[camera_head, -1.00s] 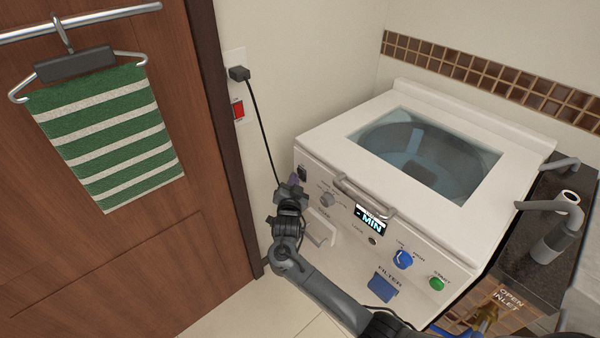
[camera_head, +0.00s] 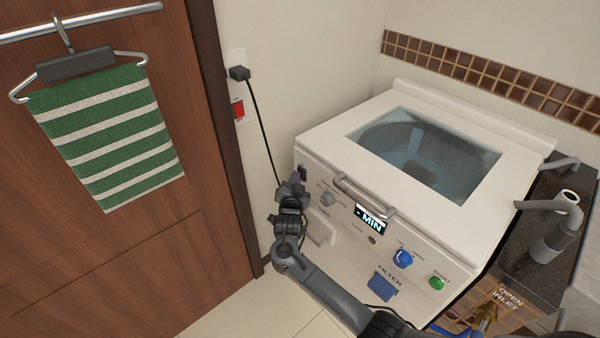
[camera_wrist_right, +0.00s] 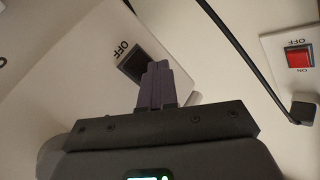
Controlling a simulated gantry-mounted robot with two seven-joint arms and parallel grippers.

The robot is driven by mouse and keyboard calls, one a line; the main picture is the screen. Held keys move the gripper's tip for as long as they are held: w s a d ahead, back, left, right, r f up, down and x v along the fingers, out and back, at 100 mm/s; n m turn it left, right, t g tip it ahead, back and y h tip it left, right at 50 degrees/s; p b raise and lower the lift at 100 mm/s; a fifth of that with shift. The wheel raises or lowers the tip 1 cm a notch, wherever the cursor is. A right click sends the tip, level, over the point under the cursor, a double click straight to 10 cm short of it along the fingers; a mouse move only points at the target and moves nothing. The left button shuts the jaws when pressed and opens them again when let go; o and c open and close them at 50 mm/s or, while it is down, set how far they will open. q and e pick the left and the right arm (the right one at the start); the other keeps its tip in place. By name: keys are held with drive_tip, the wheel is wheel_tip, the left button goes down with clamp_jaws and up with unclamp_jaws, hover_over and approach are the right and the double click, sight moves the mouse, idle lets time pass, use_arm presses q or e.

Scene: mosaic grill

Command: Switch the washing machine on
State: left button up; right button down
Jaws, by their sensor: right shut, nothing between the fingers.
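The white washing machine (camera_head: 330,150) stands at the right, its glass lid closed. Its black power switch (camera_head: 303,172) is at the left end of the front panel. In the right wrist view the switch (camera_wrist_right: 131,66) has the word OFF beside it. My right gripper (camera_head: 296,181) is shut and empty, its purple fingertips (camera_wrist_right: 158,70) at the switch and covering part of it. I cannot tell whether they touch it. The display (camera_head: 370,218) is lit and reads "- MIN". My left gripper is not in view.
A red wall switch (camera_head: 238,109) sits below a plugged-in black cord (camera_head: 262,125). The panel also has a handle (camera_head: 362,198), a blue knob (camera_head: 403,259) and a green start button (camera_head: 437,283). A wooden door with a green striped towel (camera_head: 108,135) fills the left.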

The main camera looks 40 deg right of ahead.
drive_tip(key=shift+d, duration=0.15)
idle(0.3)
drive_tip(key=shift+a+f, duration=0.1)
drive_tip(key=shift+a, duration=0.75)
drive_tip(key=shift+w+a+f, duration=0.1)
drive_tip(key=shift+a+f, duration=0.05)
drive_tip(key=shift+a, duration=1.1)
drive_tip(key=shift+w+a+f, duration=0.1)
drive_tip(key=shift+a+f, duration=0.05)
drive_tip(key=shift+a, duration=1.05)
drive_tip(key=shift+s+f, duration=0.1)
